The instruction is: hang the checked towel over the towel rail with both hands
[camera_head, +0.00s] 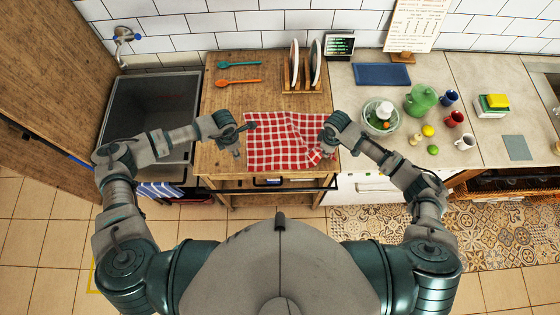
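The red-and-white checked towel (275,148) lies on the wooden counter, near its front edge. Its left part is fairly flat; its right part is rumpled, with folds running toward my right gripper. My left gripper (244,140) is at the towel's left edge, its fingers spread apart. My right gripper (324,146) is at the towel's right edge, over or touching the rumpled cloth; its fingertips are too small and partly hidden to tell whether they hold cloth. A dark bar that looks like the towel rail (300,187) runs along the cabinet front below the counter edge.
A dark sink (118,95) is left. A glass bowl (367,118), green jug (420,100), fruit and mugs crowd the right counter. A blue-striped cloth (160,189) hangs at lower left.

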